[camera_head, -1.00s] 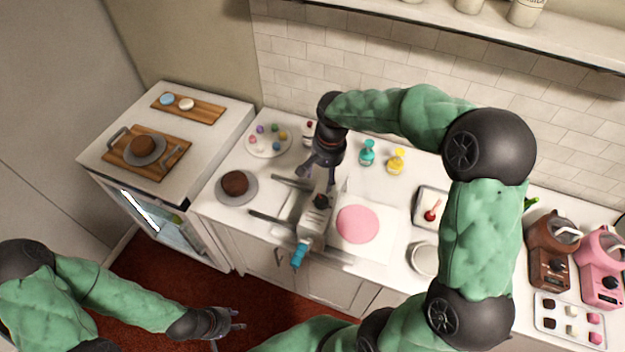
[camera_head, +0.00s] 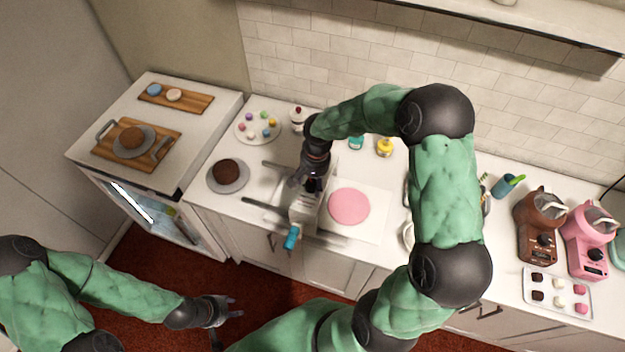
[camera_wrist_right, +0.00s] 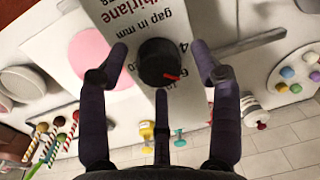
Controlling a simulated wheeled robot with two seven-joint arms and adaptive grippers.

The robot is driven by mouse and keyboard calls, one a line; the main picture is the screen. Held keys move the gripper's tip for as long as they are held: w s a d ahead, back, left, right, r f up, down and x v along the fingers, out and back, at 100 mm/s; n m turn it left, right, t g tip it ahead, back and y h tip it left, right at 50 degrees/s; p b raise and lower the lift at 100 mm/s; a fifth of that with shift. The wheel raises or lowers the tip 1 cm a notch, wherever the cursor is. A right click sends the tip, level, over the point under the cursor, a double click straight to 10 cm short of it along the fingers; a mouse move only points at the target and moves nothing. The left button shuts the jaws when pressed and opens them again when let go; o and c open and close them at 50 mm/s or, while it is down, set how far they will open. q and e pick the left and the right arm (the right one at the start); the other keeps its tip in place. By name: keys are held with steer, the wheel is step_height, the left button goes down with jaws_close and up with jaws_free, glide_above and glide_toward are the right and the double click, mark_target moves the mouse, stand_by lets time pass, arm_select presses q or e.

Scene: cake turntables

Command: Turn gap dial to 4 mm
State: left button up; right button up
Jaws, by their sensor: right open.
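The sheeter (camera_head: 303,213) is a pale machine with a teal-ended handle (camera_head: 291,240), on the counter in the head view. Its black gap dial (camera_wrist_right: 158,60) is at the centre of the right wrist view, on a white panel printed "gap in mm". In the head view the right gripper (camera_head: 312,183) largely covers the dial. My left gripper (camera_head: 228,318) is open and empty, low and away from the counter.
A pink disc (camera_head: 349,207) lies right of the sheeter. A brown cake (camera_head: 226,171) stands on a plate to its left. Teal and yellow bottles (camera_head: 384,147) stand behind. A plate of coloured balls (camera_head: 258,126) is at the back left.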

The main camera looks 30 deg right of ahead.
steer(key=c, duration=1.1)
steer(key=shift+c, duration=0.2)
steer(key=shift+n, duration=0.3)
steer(key=n, duration=0.3)
steer(key=shift+r+n, duration=0.1)
steer(key=shift+n, duration=0.2)
steer(key=n, duration=0.4)
steer(key=shift+w+n, duration=0.1)
steer(key=shift+n, duration=0.2)
steer(key=o, duration=1.1)
